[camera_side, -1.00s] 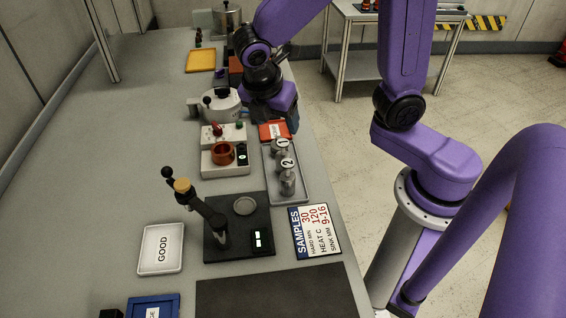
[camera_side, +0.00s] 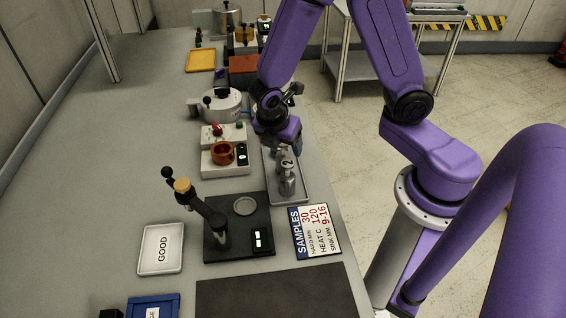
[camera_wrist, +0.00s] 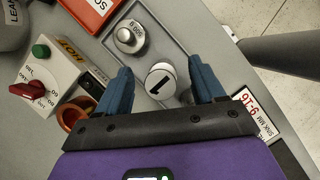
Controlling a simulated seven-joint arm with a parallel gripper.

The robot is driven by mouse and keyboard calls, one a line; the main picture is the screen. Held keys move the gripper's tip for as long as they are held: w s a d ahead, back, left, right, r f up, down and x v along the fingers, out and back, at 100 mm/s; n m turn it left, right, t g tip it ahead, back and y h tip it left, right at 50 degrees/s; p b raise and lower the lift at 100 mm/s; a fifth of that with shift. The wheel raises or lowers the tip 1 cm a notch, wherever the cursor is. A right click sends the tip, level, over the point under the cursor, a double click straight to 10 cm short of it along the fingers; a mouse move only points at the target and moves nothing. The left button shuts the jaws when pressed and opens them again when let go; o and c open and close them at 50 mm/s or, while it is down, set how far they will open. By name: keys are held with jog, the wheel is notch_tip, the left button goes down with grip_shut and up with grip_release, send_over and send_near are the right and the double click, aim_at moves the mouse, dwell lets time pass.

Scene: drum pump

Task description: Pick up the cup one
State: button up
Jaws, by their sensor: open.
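The fingers are open, one on each side of the cup, with visible gaps. In the side view my gripper (camera_side: 283,138) is low over the grey tray (camera_side: 301,196) and hides cup one. Cup two (camera_side: 288,182), a metal piece marked 2, stands in the tray nearer the camera.
The control box with a red knob (camera_wrist: 28,89) and the copper-coloured ring (camera_side: 222,153) are left of the tray. The samples card (camera_side: 315,230) lies nearer the camera.

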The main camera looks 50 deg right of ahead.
jog(key=shift+x, duration=0.75)
grip_shut()
jog(key=shift+r, duration=0.15)
jog(key=shift+r, duration=0.55)
jog(key=s+d+r, duration=0.1)
jog(key=s+r, duration=1.3)
jog(key=shift+r, duration=0.3)
